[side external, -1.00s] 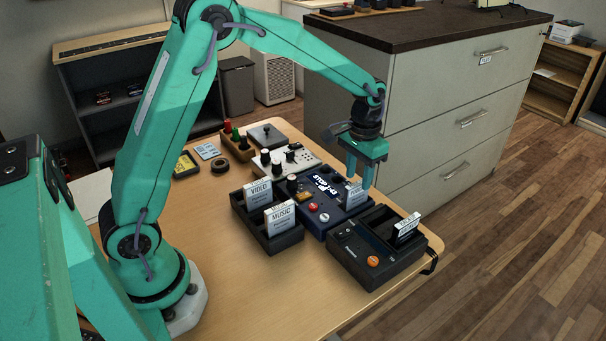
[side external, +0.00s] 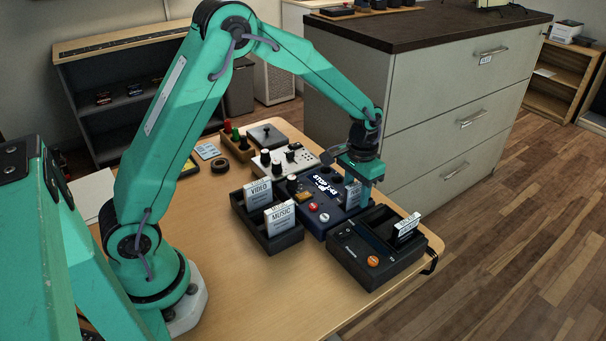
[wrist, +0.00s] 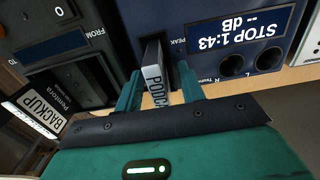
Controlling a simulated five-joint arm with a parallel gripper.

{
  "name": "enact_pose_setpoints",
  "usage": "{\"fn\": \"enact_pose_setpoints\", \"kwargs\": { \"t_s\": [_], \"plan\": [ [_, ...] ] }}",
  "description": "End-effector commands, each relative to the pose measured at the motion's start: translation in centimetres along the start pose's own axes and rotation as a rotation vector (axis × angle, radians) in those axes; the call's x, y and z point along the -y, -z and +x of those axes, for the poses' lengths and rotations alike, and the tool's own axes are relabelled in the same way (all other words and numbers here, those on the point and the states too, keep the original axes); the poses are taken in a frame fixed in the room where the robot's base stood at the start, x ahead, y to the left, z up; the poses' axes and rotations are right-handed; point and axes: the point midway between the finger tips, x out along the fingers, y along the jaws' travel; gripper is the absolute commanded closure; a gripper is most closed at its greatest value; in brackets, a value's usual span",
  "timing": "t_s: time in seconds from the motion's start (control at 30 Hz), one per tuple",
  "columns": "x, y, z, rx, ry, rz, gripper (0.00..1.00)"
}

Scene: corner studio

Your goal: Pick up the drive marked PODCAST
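The drive marked PODCAST (wrist: 154,78) stands upright in a slot of the dark blue recorder, its label partly cut off by my gripper. In the side external view the drive (side external: 352,197) shows just below my gripper (side external: 357,183). In the wrist view my gripper (wrist: 160,78) is open, with one finger on each side of the drive. A gap shows between the drive and the right finger; the left finger is very close to it, and I cannot tell whether it touches.
The blue recorder (side external: 336,222) carries knobs and a lit display. A black rack (side external: 286,242) holds drives marked VIDEO (side external: 258,192) and MUSIC (side external: 280,217). A black copier (side external: 352,252) holds the BACKUP drive (wrist: 38,112). The front left of the table (side external: 250,295) is clear.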

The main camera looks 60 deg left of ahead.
Motion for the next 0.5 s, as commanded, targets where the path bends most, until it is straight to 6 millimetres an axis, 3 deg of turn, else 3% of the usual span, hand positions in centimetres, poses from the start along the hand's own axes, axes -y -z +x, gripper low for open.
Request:
{"fn": "enact_pose_setpoints", "kwargs": {
  "t_s": [0.2, 0.4, 0.5],
  "plan": [
    [0.0, 0.01, -0.03, 0.0, 0.0, 0.0, 0.61],
    [0.0, 0.01, -0.04, 0.0, 0.0, 0.0, 1.0],
    [0.0, 0.03, -0.06, -0.001, 0.0, 0.0, 1.0]
  ]
}}
